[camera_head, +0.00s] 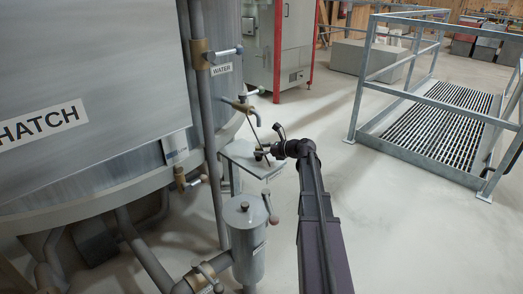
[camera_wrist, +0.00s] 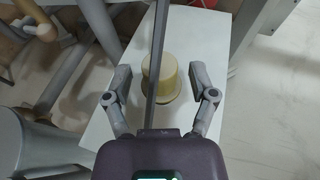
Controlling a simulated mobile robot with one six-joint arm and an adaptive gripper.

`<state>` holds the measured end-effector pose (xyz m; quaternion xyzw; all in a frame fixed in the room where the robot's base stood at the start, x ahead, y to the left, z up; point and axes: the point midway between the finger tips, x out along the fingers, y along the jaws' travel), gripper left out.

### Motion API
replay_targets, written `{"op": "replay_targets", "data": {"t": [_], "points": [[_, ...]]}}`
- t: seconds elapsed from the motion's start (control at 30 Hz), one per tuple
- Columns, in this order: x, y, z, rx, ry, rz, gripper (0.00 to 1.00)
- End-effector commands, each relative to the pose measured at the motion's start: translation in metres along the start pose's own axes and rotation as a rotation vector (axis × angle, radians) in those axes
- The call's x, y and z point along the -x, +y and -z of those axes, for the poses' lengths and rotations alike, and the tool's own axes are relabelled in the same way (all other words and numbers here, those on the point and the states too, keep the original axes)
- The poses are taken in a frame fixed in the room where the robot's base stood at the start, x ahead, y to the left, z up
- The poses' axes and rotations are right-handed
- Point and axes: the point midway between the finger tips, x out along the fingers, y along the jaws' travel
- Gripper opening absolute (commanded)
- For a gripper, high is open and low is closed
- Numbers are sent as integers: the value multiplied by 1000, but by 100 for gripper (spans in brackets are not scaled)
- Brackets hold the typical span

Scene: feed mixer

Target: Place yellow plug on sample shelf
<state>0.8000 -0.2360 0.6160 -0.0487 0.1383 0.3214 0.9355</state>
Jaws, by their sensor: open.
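The yellow plug (camera_wrist: 168,76), a dull yellow stepped cylinder, stands on the pale sample shelf (camera_wrist: 195,30) in the wrist view. My gripper (camera_wrist: 161,78) is open, with one finger on each side of the plug and a visible gap to both. A thin grey bar crosses in front of the plug and hides part of it. In the head view, my gripper (camera_head: 267,151) is over the small shelf (camera_head: 240,153) beside the tank, and the plug is small and hard to make out there.
A tap (camera_head: 243,106) juts from the tank above the shelf. A grey canister (camera_head: 245,240) with a red-knobbed lever stands below and in front of it. Vertical pipes (camera_head: 205,120) rise to the left. The floor to the right is clear up to a railed platform (camera_head: 430,120).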

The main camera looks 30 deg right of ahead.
Motion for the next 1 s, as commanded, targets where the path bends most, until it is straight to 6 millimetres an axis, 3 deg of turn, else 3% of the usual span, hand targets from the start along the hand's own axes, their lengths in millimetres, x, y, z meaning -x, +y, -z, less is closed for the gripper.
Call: {"op": "replay_targets", "data": {"t": [0.27,0.8,1.0], "points": [[13,0,-3,0,0,1,74],[96,1,-4,-1,-1,2,74],[114,0,-3,-1,0,1,74]]}}
